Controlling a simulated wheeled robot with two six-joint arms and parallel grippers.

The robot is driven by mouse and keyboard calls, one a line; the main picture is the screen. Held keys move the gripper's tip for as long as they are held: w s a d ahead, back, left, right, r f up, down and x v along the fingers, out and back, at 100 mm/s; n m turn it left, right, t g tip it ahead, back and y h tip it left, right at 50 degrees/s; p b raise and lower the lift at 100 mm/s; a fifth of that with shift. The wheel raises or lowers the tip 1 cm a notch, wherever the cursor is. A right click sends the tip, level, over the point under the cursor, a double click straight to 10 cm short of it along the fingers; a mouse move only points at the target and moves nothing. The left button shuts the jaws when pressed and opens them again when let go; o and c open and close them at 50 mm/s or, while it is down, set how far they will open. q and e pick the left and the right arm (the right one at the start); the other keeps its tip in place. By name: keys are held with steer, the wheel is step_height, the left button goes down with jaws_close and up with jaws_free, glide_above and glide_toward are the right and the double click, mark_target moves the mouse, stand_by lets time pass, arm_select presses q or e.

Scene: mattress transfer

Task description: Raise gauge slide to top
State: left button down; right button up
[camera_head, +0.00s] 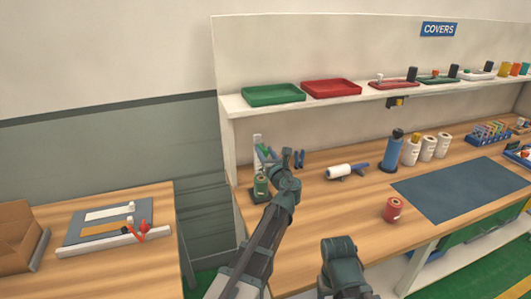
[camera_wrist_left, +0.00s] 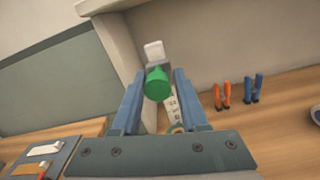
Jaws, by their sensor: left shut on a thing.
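The gauge (camera_wrist_left: 153,52) is a pale upright post with a scale at the back left of the workbench. It also shows in the head view (camera_head: 257,139), mostly behind my gripper. Its slide has a green knob (camera_wrist_left: 157,84), which sits between the blue fingers of my left gripper (camera_wrist_left: 155,98). In the head view my left gripper (camera_head: 266,154) reaches the gauge at the bench's left end, shut on the slide's knob. The lower scale shows between the fingers. My right gripper is not in view; only a grey part of my right arm shows at the bottom.
A shelf with a green tray (camera_head: 273,95) and red tray (camera_head: 331,88) overhangs. A white roller (camera_head: 340,171) lies farther right.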

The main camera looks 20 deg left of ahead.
arm_select(q)
steer(key=shift+s+a+r, duration=0.1)
steer(key=shift+a, duration=0.15)
steer(key=c, duration=0.8)
jaws_free()
steer(key=shift+c, duration=0.2)
steer(key=o, duration=0.3)
steer(key=shift+s+a+r, duration=0.1)
steer(key=shift+d, duration=0.2)
steer(key=v, duration=1.3)
steer(key=shift+s+d, duration=0.2)
steer(key=shift+s, duration=0.05)
